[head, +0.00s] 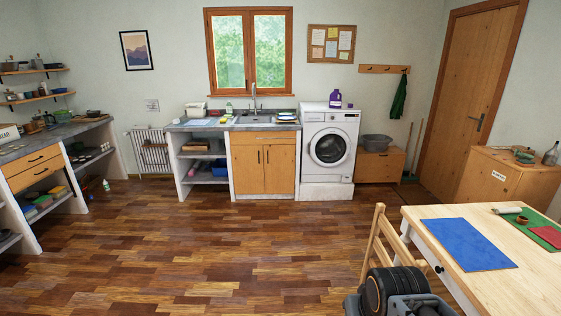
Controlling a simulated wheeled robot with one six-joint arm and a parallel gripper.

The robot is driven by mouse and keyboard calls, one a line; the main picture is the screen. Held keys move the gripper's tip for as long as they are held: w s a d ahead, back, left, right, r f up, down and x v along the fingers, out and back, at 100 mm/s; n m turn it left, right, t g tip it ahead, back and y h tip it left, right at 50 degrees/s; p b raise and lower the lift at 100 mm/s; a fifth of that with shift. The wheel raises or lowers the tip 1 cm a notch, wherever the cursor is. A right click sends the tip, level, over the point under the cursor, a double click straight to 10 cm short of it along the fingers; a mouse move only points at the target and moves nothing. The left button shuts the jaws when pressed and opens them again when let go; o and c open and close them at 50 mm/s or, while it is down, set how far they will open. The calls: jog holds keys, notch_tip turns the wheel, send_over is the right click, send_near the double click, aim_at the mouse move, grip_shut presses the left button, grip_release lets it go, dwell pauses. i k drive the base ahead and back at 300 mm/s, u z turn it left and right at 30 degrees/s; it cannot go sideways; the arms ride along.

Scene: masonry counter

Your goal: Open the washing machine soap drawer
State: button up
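The white washing machine (329,170) stands against the back wall on a low white plinth, right of the sink cabinet. Its round dark door (328,147) looks shut. The soap drawer (315,117) is at the upper left of its front panel and looks closed, flush with the panel; it is small at this distance. A part of my arm shows at the bottom right edge of the view, far from the machine. My gripper itself is not in view.
A wooden chair (376,243) and a table (470,287) stand at the near right. A purple bottle (335,99) is on the machine. A low wooden cabinet (373,166) stands right of it. The wooden floor (230,240) before the machine is clear.

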aim_at(309, 117)
jog(key=u, duration=0.25)
jog(key=i, duration=4.55)
jog(key=z, duration=0.3)
jog(key=i, duration=1.6)
jog(key=z, duration=0.25)
